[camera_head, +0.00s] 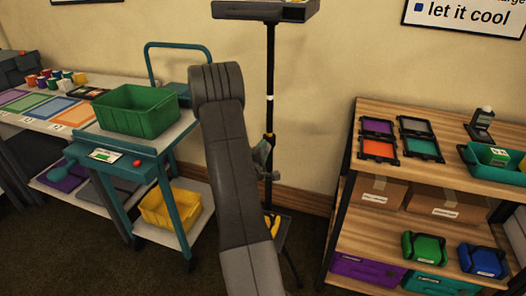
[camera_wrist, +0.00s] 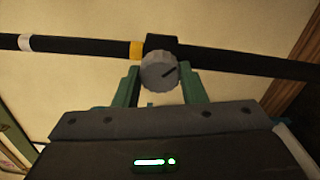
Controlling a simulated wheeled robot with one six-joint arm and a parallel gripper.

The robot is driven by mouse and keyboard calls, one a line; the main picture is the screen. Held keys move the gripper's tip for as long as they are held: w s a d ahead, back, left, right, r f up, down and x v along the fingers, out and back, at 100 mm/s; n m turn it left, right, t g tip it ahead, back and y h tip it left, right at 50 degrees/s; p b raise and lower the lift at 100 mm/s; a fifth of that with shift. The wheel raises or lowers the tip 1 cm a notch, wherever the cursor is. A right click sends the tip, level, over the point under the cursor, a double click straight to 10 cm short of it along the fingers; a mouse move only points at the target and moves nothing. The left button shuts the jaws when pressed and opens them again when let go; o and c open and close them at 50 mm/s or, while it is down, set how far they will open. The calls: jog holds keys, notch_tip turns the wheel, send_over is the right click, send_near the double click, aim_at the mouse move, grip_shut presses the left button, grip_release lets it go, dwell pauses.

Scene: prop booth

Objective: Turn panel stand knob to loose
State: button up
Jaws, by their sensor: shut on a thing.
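The panel stand (camera_head: 270,90) is a thin black pole standing between the trolley and the shelf, with a panel box on top. In the wrist view its pole (camera_wrist: 90,46) runs across the picture, with a yellow band and a black collar. In the head view my gripper (camera_head: 264,155) shows small beside the pole, partly hidden by my arm.
On the left stands a teal trolley (camera_head: 120,165) with a green bin (camera_head: 137,110) and a yellow bin (camera_head: 168,210). On the right a wooden shelf (camera_head: 440,130) holds trays, boxes and cases. The stand's foot (camera_head: 275,225) is near the wall, with floor between the furniture.

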jog(key=o, duration=1)
jog(key=shift+s, duration=0.1)
jog(key=v, duration=1.3)
jog(key=shift+s+a, duration=0.15)
jog(key=shift+s, duration=0.15)
jog(key=x, duration=1.4)
jog(key=shift+s, duration=0.1)
